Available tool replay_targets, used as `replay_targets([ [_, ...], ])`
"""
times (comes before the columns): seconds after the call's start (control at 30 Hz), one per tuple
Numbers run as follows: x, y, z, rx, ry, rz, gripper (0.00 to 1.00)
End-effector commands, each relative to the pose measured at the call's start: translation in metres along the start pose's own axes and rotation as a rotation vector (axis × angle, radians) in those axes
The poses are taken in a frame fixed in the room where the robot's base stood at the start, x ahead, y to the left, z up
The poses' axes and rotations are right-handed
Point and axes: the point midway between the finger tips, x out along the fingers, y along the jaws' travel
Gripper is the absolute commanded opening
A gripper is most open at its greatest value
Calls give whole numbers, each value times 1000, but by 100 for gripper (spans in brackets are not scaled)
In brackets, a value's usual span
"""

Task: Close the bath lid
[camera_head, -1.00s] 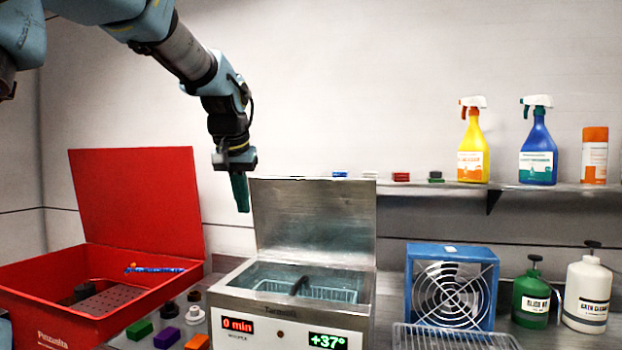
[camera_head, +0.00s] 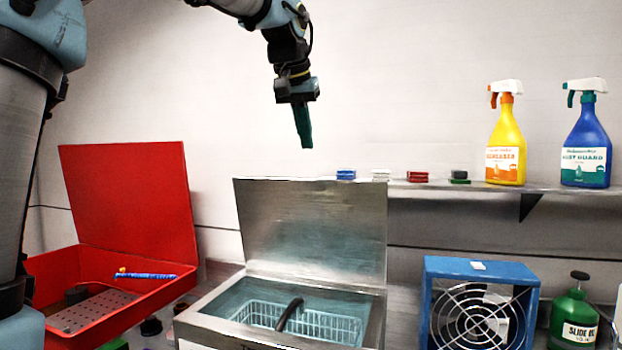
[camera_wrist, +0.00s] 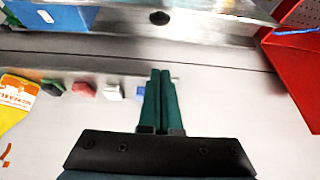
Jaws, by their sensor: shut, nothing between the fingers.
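The bath (camera_head: 215,306) is a metal box in the lower middle of the head view. Its lid (camera_head: 315,225) stands up open at the back, tilted slightly backward. A white wire basket (camera_head: 335,325) with a dark curved handle sits inside. My gripper (camera_head: 307,146) has green fingers, is shut and empty, and hangs in the air above the lid's top edge, apart from it. In the wrist view the two fingers (camera_wrist: 161,75) lie together, and a metal part (camera_wrist: 180,22), apparently of the bath, shows at the top.
A red box (camera_head: 140,297) with an open lid stands left. A blue fan (camera_head: 480,268) and a green bottle (camera_head: 572,318) stand right. A wall shelf (camera_head: 430,189) carries small coloured blocks, a yellow spray bottle (camera_head: 506,145) and a blue one (camera_head: 587,140). The air above the lid is clear.

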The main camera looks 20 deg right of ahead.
Motion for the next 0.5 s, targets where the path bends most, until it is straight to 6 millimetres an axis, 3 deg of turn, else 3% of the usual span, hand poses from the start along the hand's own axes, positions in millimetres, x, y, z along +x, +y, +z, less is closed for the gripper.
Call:
replay_targets([
  [0.17, 23, 0, 0, -1, -6, 2, 0],
  [0.5, 93, 0, 0, 0, -6, 3, 0],
])
